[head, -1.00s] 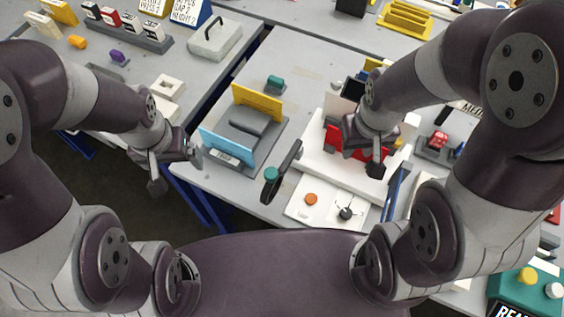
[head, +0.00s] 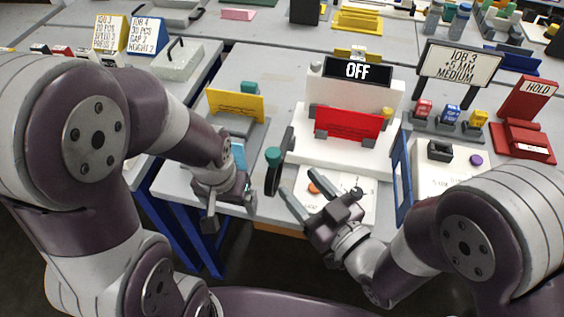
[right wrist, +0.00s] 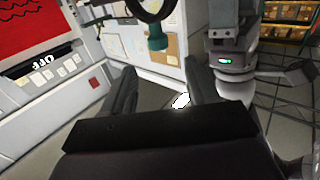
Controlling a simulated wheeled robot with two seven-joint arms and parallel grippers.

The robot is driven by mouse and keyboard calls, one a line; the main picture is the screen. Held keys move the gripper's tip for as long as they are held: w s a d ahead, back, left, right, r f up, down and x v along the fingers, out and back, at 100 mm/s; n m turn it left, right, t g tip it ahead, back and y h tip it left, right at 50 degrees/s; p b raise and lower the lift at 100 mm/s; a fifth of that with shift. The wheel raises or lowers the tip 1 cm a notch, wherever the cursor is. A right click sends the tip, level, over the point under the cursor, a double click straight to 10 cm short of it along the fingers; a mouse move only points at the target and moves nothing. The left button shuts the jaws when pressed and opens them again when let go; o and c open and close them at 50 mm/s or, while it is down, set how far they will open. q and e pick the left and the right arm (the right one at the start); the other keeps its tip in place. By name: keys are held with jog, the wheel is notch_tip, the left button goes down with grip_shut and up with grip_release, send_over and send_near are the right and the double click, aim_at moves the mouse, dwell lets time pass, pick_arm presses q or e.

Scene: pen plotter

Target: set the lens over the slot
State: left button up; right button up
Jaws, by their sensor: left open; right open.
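A dark ring-like part with a teal knob (head: 273,155) stands at the left front of the white machine (head: 300,148). It may be the lens; the right wrist view shows the ring above its teal knob (right wrist: 156,40). I cannot make out the slot. My right gripper (head: 322,196) is open and empty in front of the machine, right of and nearer than the knob. In its wrist view the fingers (right wrist: 160,88) are apart, with the knob beyond them. My left gripper (head: 230,210) is open and empty, left of the dark part, at the table's front edge.
The machine holds a red sheet (head: 348,122) below a display (head: 357,71) reading OFF. A white panel with an orange button (head: 313,188) lies behind my right gripper. A yellow plate (head: 236,106) stands left. A blue frame (head: 402,170) stands right of the machine.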

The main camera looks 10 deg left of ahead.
aim_at(268, 149)
jog(key=x, duration=1.2)
jog(key=shift+w, duration=0.15)
grip_shut()
